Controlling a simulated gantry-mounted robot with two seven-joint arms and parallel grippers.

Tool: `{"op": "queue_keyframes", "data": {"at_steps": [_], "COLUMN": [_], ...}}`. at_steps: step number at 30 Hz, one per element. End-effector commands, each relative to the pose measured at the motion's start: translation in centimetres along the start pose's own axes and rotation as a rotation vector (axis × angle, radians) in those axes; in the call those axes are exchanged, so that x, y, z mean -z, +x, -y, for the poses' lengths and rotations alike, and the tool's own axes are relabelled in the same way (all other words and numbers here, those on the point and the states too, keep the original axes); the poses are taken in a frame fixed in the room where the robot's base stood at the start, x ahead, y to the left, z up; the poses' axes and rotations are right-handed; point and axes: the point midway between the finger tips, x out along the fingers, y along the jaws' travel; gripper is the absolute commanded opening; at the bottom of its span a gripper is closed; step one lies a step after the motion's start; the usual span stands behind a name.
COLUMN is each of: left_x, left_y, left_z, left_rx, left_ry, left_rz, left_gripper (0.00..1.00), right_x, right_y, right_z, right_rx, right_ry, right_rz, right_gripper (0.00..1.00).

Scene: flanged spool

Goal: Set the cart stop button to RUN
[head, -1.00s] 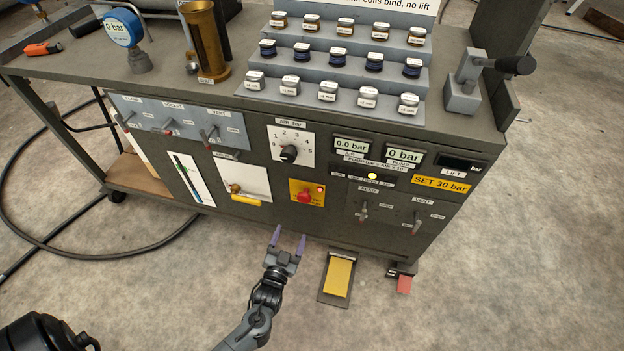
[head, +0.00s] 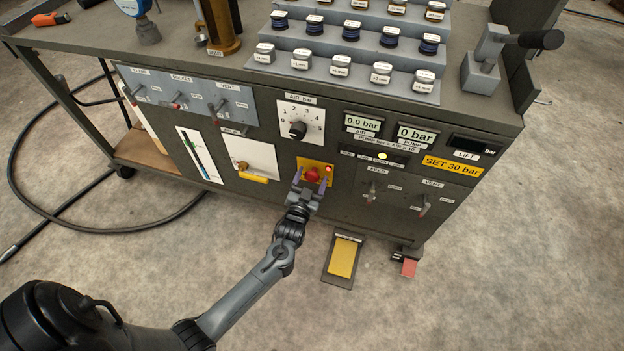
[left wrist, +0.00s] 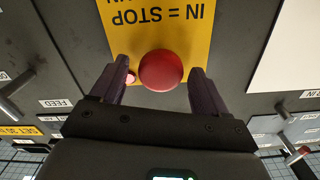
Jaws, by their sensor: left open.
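The cart stop button is a red mushroom button (head: 313,175) on a yellow plate (head: 327,164) on the cart's front panel. A small lit red lamp (head: 329,169) sits beside it. In the left wrist view the red button (left wrist: 160,70) shows between the fingers, and the upside-down text on the yellow plate (left wrist: 165,20) reads "IN = STOP". My left gripper (head: 311,180) is open, with one finger on each side of the button; I cannot tell whether they touch it. The word RUN is not readable. My right gripper is not in view.
An air dial (head: 298,129) is above left of the button. A yellow-handled valve (head: 250,174) is to the left, and feed and vent levers (head: 372,193) are to the right. A yellow pedal (head: 342,257) stands on the floor below.

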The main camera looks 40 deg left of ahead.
Motion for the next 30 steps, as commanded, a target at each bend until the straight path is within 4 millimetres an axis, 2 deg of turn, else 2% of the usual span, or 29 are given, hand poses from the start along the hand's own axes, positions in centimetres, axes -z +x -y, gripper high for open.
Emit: {"op": "queue_keyframes", "data": {"at_steps": [4,14,27,29,30], "left_x": [-0.03,0.06,0.07,0.07,0.07], "left_y": [0.92,1.14,1.12,1.12,1.12], "left_z": [0.01,0.03,0.02,0.02,0.02], "left_rx": [0.000,0.000,0.000,0.000,0.000], "left_ry": [0.000,0.000,0.000,0.000,0.000], "left_rz": [-0.001,0.000,-0.001,-0.001,-0.001], "left_gripper": [0.75,0.75,0.09,0.00,0.00], "right_x": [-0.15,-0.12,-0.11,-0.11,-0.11], "right_y": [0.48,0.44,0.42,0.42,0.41], "right_z": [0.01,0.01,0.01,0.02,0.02], "right_rx": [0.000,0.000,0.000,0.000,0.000], "right_ry": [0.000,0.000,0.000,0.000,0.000], "right_rz": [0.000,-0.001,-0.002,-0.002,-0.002], "right_gripper": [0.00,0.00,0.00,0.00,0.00]}}
